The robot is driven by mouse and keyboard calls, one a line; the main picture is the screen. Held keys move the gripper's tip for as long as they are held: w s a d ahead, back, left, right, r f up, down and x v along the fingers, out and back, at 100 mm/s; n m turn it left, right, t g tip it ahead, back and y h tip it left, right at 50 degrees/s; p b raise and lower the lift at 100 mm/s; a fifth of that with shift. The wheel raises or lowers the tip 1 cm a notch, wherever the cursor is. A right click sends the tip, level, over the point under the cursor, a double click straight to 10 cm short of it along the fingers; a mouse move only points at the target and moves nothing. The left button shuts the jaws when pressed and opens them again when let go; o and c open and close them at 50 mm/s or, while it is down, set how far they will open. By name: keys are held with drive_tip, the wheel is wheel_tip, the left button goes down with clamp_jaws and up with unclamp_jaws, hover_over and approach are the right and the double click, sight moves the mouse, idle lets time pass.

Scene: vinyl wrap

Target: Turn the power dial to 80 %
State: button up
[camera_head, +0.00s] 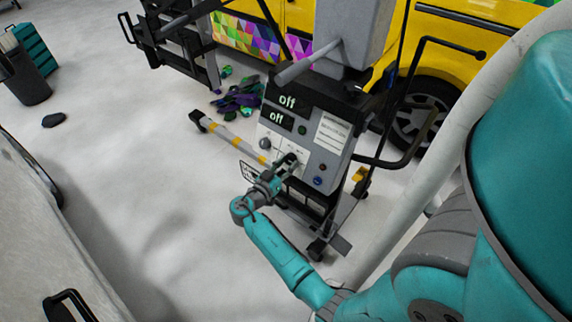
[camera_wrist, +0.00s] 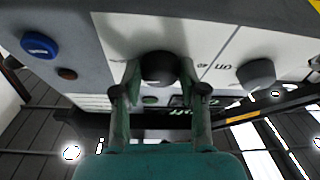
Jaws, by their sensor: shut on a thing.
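The control panel (camera_head: 310,150) of a grey machine has two displays (camera_head: 288,101), and both read "off". In the wrist view, my gripper (camera_wrist: 160,82) is shut on a dark round dial (camera_wrist: 158,68), with one finger on each side of it. In the head view, my gripper (camera_head: 287,164) is at the panel's lower middle and hides most of that dial. A second, grey knob (camera_wrist: 257,75) is apart from the fingers; it also shows in the head view (camera_head: 265,143). The dial markings are too small to read.
A blue button (camera_wrist: 38,45) and a small red button (camera_wrist: 66,74) sit beside the held dial. A yellow-striped leg (camera_head: 235,140) extends from the machine. A yellow vehicle (camera_head: 450,45) stands behind, with colourful scraps (camera_head: 240,97) on the floor. The floor at left is mostly clear.

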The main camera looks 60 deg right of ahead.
drive_tip(key=n+t, duration=0.1)
drive_tip(key=n, duration=0.1)
drive_tip(key=n+t, duration=0.1)
drive_tip(key=n, duration=0.3)
drive_tip(key=shift+s+r+n+t+y, duration=0.15)
drive_tip(key=shift+s+n+t+y, duration=0.15)
drive_tip(key=shift+n+t, duration=0.1)
drive_tip(key=shift+s+r+n+t+y, duration=0.1)
drive_tip(key=shift+n+t+y, duration=0.25)
drive_tip(key=shift+n, duration=0.95)
drive_tip(key=shift+s+r+n+t+y, duration=0.15)
drive_tip(key=shift+n+t, duration=0.4)
drive_tip(key=shift+n, duration=0.75)
drive_tip(key=shift+w, duration=0.15)
drive_tip(key=o, duration=1.1)
drive_tip(key=shift+f, duration=0.1)
drive_tip(key=shift+o, duration=0.2)
drive_tip(key=s+a+r, duration=0.1)
drive_tip(key=a+r, duration=0.1)
drive_tip(key=a, duration=0.9)
drive_tip(key=shift+a, duration=0.35)
drive_tip(key=shift+s, duration=0.1)
